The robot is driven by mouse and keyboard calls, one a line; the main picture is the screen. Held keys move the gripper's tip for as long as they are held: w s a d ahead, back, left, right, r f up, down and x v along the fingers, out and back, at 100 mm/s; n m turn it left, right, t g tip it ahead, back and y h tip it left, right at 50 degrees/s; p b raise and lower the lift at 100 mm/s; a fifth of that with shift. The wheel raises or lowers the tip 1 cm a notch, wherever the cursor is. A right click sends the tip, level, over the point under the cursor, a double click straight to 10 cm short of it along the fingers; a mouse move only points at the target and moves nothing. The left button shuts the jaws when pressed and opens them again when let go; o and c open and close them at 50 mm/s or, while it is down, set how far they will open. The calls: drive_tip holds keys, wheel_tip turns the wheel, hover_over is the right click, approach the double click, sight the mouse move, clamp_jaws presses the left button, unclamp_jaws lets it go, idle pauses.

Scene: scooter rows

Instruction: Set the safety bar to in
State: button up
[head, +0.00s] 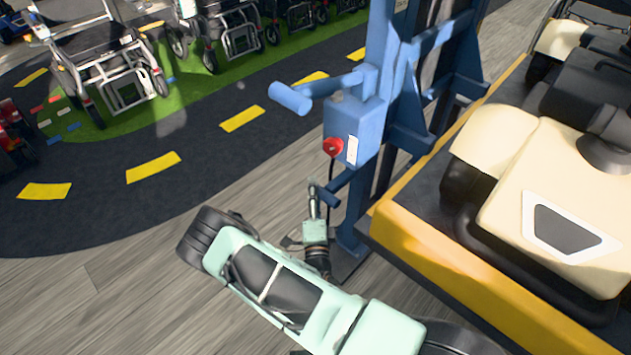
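A blue lift post (378,90) stands right of centre beside a yellow-edged platform. An upper blue bar with a thick rounded end (290,97) sticks out from it to the left. A shorter blue bar (335,188) sticks out lower down, below a blue box with a red button (333,147). I cannot tell for sure which one is the safety bar. My gripper (314,190) points up just left of the lower bar's end, well below the upper bar. Its fingers are small and seen edge-on, so their opening and any contact are unclear.
The yellow-edged platform (455,270) carries a cream and black vehicle (545,200) on the right, close to my arm. Wheelchair-like frames (110,65) stand on green at the back left. The wood floor (110,260) and dark track (200,150) at left are clear.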

drive_tip(key=shift+w+r, duration=0.1)
drive_tip(key=shift+w, duration=0.35)
clamp_jaws()
